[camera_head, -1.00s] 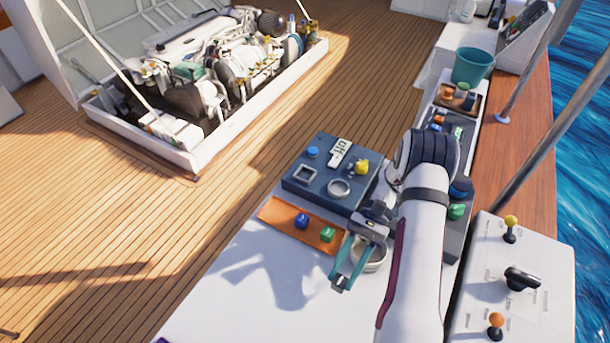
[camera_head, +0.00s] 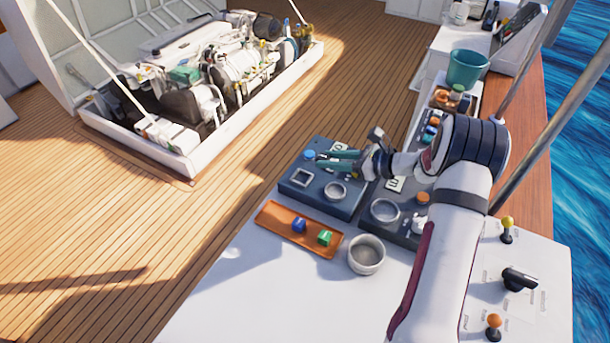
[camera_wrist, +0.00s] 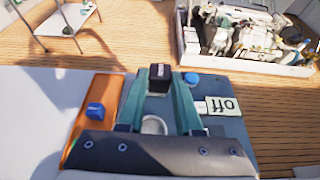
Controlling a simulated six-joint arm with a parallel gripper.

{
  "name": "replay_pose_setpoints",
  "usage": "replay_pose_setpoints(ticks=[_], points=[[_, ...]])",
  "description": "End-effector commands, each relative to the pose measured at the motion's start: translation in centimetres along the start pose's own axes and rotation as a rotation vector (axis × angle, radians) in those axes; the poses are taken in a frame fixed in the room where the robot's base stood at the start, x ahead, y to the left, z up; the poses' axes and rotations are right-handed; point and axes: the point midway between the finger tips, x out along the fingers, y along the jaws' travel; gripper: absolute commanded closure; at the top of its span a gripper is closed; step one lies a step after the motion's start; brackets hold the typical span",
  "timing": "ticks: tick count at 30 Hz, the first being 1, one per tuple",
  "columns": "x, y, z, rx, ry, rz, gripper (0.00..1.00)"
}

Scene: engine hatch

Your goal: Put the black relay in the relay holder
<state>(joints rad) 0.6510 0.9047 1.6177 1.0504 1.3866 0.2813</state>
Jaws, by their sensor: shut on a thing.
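My gripper (camera_head: 322,159) has its two teal fingers over the dark blue panel (camera_head: 346,208). In the wrist view, a small black relay (camera_wrist: 160,73) sits between the fingertips, and the gripper is shut on it. In the head view the relay is hard to make out against the dark panel. A square grey frame (camera_head: 301,178), likely the relay holder, is on the panel's left part, near the fingertips. In the wrist view I cannot see this frame clearly; the relay and fingers may cover it.
A blue knob (camera_head: 309,154) and a round ring (camera_head: 336,191) are on the same panel. An orange tray (camera_head: 275,226) holds a blue piece (camera_head: 299,225) and a green piece (camera_head: 325,237). A grey cup (camera_head: 366,256) stands in front. A second dark panel (camera_head: 392,222) lies to the right.

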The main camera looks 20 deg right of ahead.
Motion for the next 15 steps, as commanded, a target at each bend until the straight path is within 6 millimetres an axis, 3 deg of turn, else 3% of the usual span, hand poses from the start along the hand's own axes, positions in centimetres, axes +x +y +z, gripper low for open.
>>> replay_pose_setpoints(ticks=[3,6,8,15], points=[[4.0,0.5,-0.6,-0.002,0.001,0.006,1.0],[6.1,0.7,-0.9,-0.003,0.0,0.003,1.0],[6.8,0.7,-1.1,-0.001,0.0,0.003,1.0],[8.5,0.7,-4.7,-0.002,0.0,0.001,1.0]])
